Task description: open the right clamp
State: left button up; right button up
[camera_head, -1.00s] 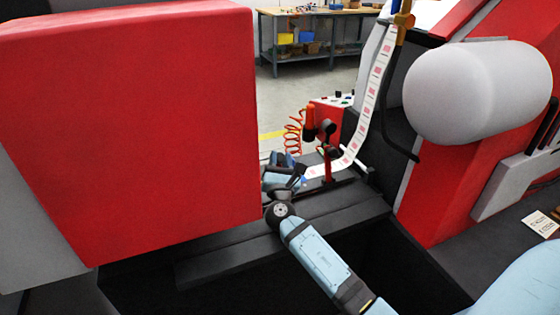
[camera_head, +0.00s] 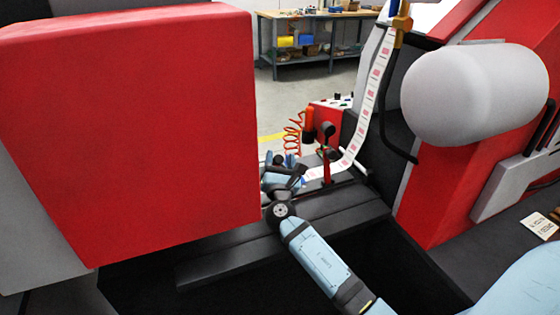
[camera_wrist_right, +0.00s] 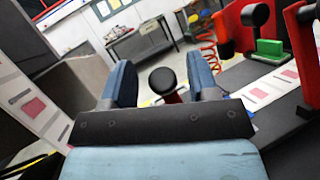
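My right gripper (camera_head: 284,168) is open beside the label strip, close to the machine's bed. In the right wrist view, a clamp's round black knob on a red shaft (camera_wrist_right: 162,82) sits between the two blue fingers of the right gripper (camera_wrist_right: 161,80), with gaps on both sides. A second clamp, with a red upright (camera_head: 327,165) and black knob, stands just right of the gripper in the head view. I cannot tell which is the right clamp. My left gripper is not in view.
The label strip (camera_head: 374,92) runs down past a large white roll (camera_head: 476,92). A big red panel (camera_head: 130,130) fills the left. A red coiled hose (camera_head: 293,133) and control box lie behind the clamps. A workbench (camera_head: 318,38) stands far back.

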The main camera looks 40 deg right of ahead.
jog(key=shift+f, duration=0.2)
jog(key=shift+s+a+f, duration=0.1)
jog(key=shift+s+a, duration=0.15)
jog(key=v, duration=1.1)
jog(key=shift+s, duration=0.25)
jog(key=shift+v, duration=0.8)
